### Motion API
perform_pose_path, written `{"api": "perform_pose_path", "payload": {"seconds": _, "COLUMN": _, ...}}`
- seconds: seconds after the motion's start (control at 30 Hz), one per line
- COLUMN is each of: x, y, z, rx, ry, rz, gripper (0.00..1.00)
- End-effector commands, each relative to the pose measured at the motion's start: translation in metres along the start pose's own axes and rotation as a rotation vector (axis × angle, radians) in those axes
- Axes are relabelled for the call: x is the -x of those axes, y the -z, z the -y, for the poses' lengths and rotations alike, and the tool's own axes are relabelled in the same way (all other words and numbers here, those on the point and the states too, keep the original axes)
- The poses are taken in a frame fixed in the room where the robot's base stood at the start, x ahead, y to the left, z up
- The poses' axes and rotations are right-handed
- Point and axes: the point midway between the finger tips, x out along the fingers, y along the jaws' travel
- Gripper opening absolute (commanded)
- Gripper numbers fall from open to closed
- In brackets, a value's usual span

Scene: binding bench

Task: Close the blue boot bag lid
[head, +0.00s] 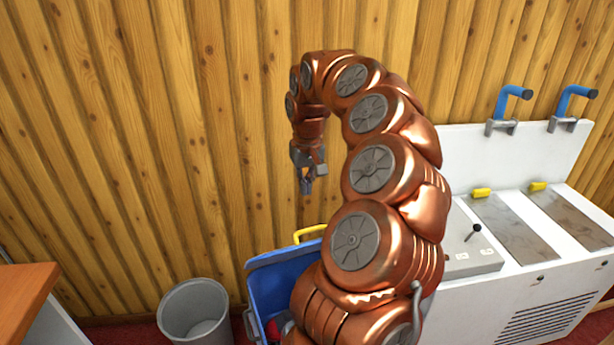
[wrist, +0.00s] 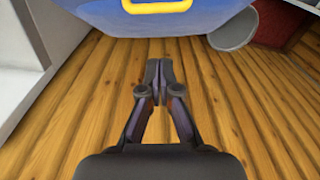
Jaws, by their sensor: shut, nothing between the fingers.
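The blue boot bag (head: 262,290) stands low by the wooden wall, partly hidden behind my arm. Its blue lid (head: 285,256) is up, with a yellow handle (head: 311,233) on its top edge. Something red shows inside the bag. In the wrist view the blue lid (wrist: 215,14) and its yellow handle (wrist: 157,6) fill the top edge. My gripper (head: 306,187) is above the lid near the wall, pointing down, apart from the handle. In the wrist view my gripper (wrist: 159,68) is shut and empty.
A grey bin (head: 194,312) stands left of the bag. A white bench unit (head: 545,300) with blue clamp handles (head: 513,95) and a small lever is on the right. An orange-brown tabletop (head: 25,295) is at the lower left. The wooden wall (head: 180,130) is close behind.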

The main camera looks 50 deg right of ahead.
Motion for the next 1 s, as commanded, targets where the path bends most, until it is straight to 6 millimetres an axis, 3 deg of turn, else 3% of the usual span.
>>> {"api": "perform_pose_path", "payload": {"seconds": 0.37, "x": -0.061, "y": -0.001, "z": 0.001, "rx": 0.004, "ry": 0.001, "rz": 0.002, "gripper": 0.00}}
{"api": "perform_pose_path", "payload": {"seconds": 0.7, "x": -0.080, "y": -0.022, "z": 0.002, "rx": 0.005, "ry": 0.001, "rz": 0.001, "gripper": 0.00}}
{"api": "perform_pose_path", "payload": {"seconds": 1.0, "x": -0.087, "y": -0.027, "z": 0.002, "rx": 0.005, "ry": 0.000, "rz": -0.004, "gripper": 0.00}}
